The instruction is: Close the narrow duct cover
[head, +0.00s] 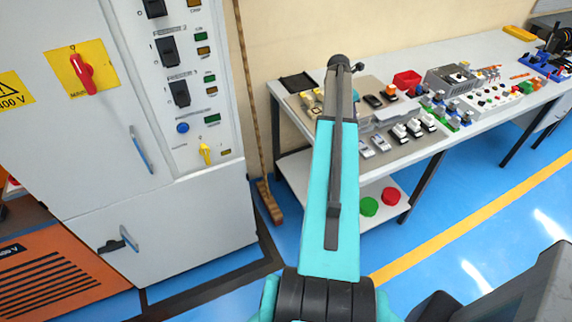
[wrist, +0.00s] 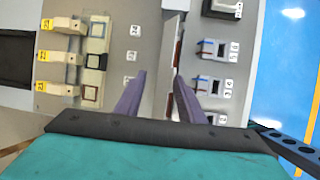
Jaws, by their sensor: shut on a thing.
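The narrow duct cover (wrist: 165,62) shows in the wrist view as a pale grey strip running up the middle of the board, with a white edge and dark red patches along its right side. My gripper (wrist: 160,76) reaches over it, with one dark purple finger on each side, and is shut on it. How far the cover is tilted or open is hard to tell. In the head view my arm hides the gripper's fingers; a grey duct (head: 392,113) lies on the bench beside it.
Yellow-tagged blocks (wrist: 62,55) stand left of the cover and blue-wired switches (wrist: 208,50) stand right of it. The bench (head: 440,140) holds several other parts close by. A grey cabinet (head: 100,225) and a broom (head: 268,195) stand left of the bench.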

